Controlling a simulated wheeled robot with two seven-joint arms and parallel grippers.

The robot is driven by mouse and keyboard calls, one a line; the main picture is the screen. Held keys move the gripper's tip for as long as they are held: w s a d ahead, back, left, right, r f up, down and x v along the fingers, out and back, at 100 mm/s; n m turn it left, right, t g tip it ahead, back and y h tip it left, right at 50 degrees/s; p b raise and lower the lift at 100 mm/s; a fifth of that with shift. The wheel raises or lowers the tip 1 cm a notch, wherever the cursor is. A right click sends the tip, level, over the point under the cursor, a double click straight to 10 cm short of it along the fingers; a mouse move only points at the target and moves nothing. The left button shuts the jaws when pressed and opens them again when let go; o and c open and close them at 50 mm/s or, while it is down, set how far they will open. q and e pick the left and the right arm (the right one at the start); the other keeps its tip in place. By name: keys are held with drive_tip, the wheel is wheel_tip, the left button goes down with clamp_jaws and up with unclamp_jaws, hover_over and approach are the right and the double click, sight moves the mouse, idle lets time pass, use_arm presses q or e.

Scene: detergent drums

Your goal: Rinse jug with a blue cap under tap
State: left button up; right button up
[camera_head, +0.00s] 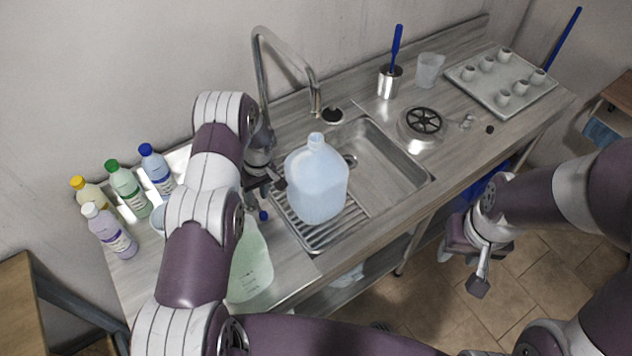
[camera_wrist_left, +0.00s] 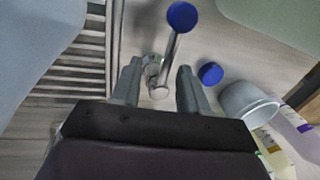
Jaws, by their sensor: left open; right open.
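A pale blue, translucent jug (camera_head: 317,188) stands upright and uncapped at the left of the sink, over a slatted rack (camera_head: 330,238). Its side also shows in the left wrist view (camera_wrist_left: 30,50). The curved metal tap (camera_head: 258,60) rises behind it, spout above and beyond the jug's mouth. A blue cap (camera_wrist_left: 210,74) lies on the counter right of my left fingers in the wrist view. My left gripper (camera_head: 274,184) is open beside the jug. A metal rod with a round blue end (camera_wrist_left: 182,16) shows between its fingers (camera_wrist_left: 158,88); contact is unclear. My right gripper (camera_head: 478,268) is open and empty, off the counter's front.
A jug with greenish liquid (camera_head: 252,270) stands front left, partly behind my left arm. Several capped bottles (camera_head: 128,185) stand at the far left. A grey cup (camera_wrist_left: 246,103) is near the cap. A brush holder (camera_head: 389,82), clear beaker (camera_head: 430,70) and cup tray (camera_head: 500,85) occupy the right.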

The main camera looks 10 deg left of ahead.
use_arm(q)
drive_tip(key=o, duration=0.4)
drive_tip(key=shift+r, duration=0.1)
drive_tip(key=r, duration=0.1)
drive_tip(key=r+p, duration=0.1)
drive_tip(key=r, duration=0.1)
drive_tip(key=w+r, duration=0.1)
drive_tip(key=shift+d+r, duration=0.15)
drive_tip(key=shift+d, duration=0.25)
